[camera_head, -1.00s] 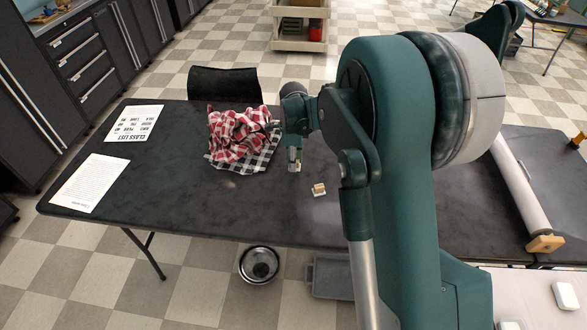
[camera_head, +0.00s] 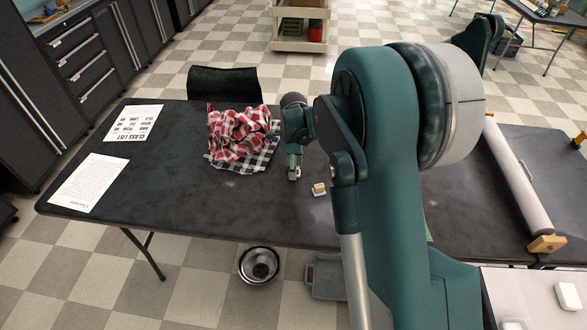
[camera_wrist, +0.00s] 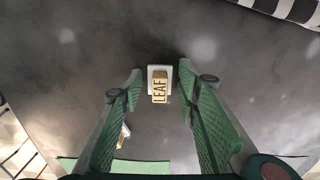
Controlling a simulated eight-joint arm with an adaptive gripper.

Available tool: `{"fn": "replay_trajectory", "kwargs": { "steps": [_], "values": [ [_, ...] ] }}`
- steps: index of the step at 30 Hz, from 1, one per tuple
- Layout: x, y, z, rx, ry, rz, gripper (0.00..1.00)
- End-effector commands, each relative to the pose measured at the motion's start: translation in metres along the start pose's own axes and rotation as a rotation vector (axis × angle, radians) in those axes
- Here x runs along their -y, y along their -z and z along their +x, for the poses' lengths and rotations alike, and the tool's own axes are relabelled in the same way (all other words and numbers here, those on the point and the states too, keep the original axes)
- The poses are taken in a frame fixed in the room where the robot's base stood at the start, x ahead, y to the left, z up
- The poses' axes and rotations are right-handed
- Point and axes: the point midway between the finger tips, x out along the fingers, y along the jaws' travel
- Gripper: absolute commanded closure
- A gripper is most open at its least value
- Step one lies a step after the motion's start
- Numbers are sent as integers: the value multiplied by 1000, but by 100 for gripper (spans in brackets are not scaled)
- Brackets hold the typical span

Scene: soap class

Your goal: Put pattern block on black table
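A small tan block lettered LEAF (camera_wrist: 160,92), with a white piece behind it, shows between the fingertips of my gripper (camera_wrist: 160,80) in the wrist view. The fingers are apart, with a gap on each side of the block; I cannot tell its height relative to the tips. In the head view my gripper (camera_head: 294,174) points down over the black table (camera_head: 180,200), right of the checked cloths, with something pale at its tips. A second small tan and white piece (camera_head: 319,189) lies on the table just right of it. It also shows in the wrist view (camera_wrist: 123,133).
Crumpled red and black checked cloths (camera_head: 236,135) lie left of my gripper. Two paper sheets (camera_head: 90,182) lie at the left, and a white roll (camera_head: 518,175) at the right. A metal bowl (camera_head: 259,265) stands on the floor. The table's front left is clear.

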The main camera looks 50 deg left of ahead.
Motion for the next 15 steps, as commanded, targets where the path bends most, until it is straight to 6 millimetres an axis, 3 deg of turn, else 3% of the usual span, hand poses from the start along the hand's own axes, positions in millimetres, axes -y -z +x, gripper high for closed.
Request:
{"fn": "replay_trajectory", "kwargs": {
  "steps": [15],
  "values": [
    [0, 0, -5, 0, 0, 0, 64]
  ]
}}
